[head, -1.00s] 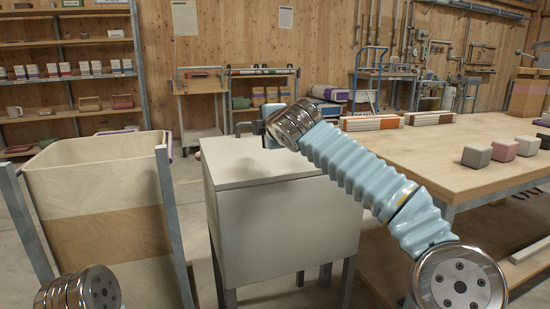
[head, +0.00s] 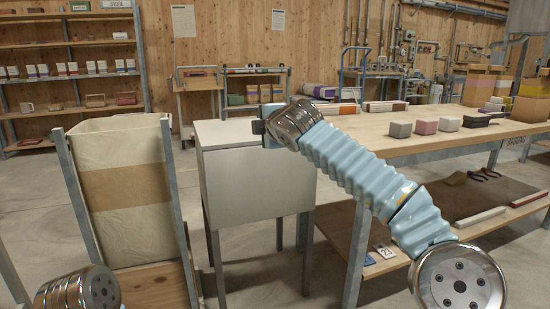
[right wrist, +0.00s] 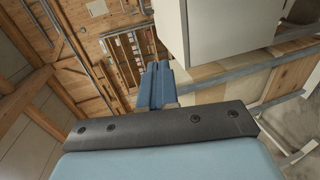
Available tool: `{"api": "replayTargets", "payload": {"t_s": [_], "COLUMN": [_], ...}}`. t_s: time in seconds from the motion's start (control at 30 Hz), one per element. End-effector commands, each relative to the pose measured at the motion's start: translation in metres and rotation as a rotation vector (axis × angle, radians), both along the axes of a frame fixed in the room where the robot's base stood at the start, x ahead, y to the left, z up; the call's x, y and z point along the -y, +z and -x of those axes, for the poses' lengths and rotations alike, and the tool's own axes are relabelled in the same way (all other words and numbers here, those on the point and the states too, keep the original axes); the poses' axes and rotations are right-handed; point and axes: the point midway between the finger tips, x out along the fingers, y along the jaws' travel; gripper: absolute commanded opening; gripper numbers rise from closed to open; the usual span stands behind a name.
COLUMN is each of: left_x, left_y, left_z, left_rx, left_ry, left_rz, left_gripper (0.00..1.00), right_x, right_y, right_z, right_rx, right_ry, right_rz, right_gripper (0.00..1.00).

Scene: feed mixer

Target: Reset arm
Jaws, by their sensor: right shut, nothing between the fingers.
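My right arm crosses the middle of the head view, and its gripper (head: 259,128) shows small beyond the shiny wrist joint, in front of the top of a pale cabinet (head: 262,192). The wrist joint hides most of this gripper. In the right wrist view its blue fingers (right wrist: 155,86) are together with nothing between them. The cabinet's pale side (right wrist: 232,28) shows at the upper right there; I cannot tell the gap to it. Of my left arm only a metal joint shows at the lower left of the head view; its gripper is out of view.
A tall canvas-lined bin (head: 125,205) in a metal frame stands left of the cabinet. A wooden workbench (head: 375,146) at the right carries several small blocks (head: 425,127). Shelves (head: 70,75) and two carts stand at the back. Floor shows between bin and shelves.

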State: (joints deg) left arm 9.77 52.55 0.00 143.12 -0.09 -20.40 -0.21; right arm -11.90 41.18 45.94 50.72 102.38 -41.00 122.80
Motion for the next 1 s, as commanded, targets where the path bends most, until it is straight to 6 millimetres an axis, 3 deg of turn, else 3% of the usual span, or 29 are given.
{"api": "replayTargets", "payload": {"t_s": [0.37,0.57,0.77,0.87,1.0], "left_x": [0.001,0.001,0.003,0.003,0.005], "left_y": [0.005,0.01,0.017,0.022,0.03], "left_z": [0.0,0.001,0.001,0.001,0.002], "left_rx": [0.0,-0.001,-0.002,-0.001,-0.002], "left_ry": [-0.001,-0.003,-0.005,-0.006,-0.009], "left_rz": [0.001,0.002,0.003,0.004,0.006], "left_gripper": [1.0,1.0,1.0,1.0,1.0], "right_x": [0.0,0.002,0.008,0.015,0.032], "right_y": [-0.046,-0.093,-0.168,-0.221,-0.32], "right_z": [-0.015,-0.026,-0.033,-0.03,-0.01], "right_rx": [0.062,0.116,0.188,0.238,0.348], "right_ry": [0.026,0.078,0.204,0.327,0.621], "right_rz": [0.31,0.614,1.06,1.348,1.82], "right_gripper": [0.0,0.0,0.0,0.0,0.0]}}
